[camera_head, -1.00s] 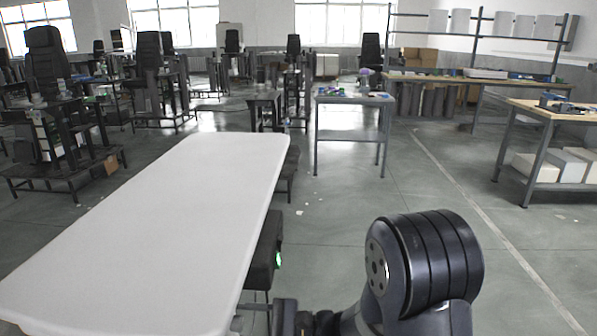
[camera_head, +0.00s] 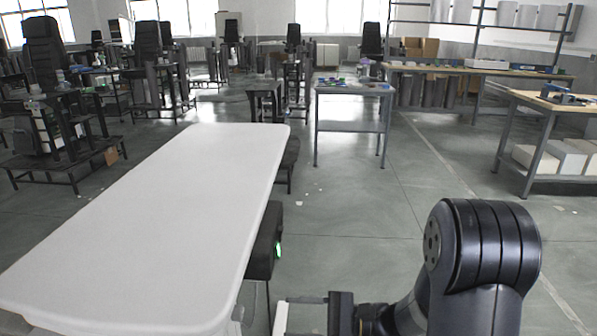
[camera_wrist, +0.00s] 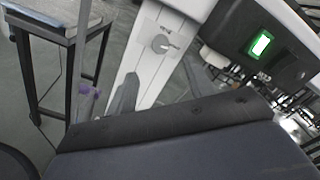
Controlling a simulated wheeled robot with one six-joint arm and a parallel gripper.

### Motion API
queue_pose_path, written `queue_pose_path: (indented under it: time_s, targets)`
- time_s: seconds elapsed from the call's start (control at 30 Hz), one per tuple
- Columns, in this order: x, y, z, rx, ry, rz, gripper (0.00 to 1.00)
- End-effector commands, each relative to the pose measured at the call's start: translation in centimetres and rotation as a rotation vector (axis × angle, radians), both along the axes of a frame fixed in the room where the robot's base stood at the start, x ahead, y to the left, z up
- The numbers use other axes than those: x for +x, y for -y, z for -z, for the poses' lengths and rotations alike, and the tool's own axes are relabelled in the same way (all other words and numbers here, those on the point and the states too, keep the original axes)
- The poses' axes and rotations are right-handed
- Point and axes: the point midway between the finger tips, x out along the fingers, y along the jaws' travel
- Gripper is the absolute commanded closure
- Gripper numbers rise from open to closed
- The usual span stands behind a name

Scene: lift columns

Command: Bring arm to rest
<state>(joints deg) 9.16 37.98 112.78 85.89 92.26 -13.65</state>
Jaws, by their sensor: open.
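My gripper (camera_head: 302,317) is at the bottom of the head view, right of the white table's near end. Its jaws point left, are open, and hold nothing that I can see. The black rounded joint of my arm stands behind it at the lower right.
A long white lift table (camera_head: 150,220) fills the left, with a black box (camera_head: 264,240) bearing a green light under its right edge. The box also shows in the wrist view (camera_wrist: 285,65), near a pale column (camera_wrist: 165,70) with a knob. Open floor (camera_head: 350,210) lies right of the table.

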Motion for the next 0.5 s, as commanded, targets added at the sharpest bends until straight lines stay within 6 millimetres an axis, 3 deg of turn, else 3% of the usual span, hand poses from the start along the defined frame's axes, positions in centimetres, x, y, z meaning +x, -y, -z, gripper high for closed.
queue_pose_path:
  time_s: [0.5]
  targets:
    - [0.6, -7.8, 0.0, 0.000, 0.002, -0.004, 0.50]
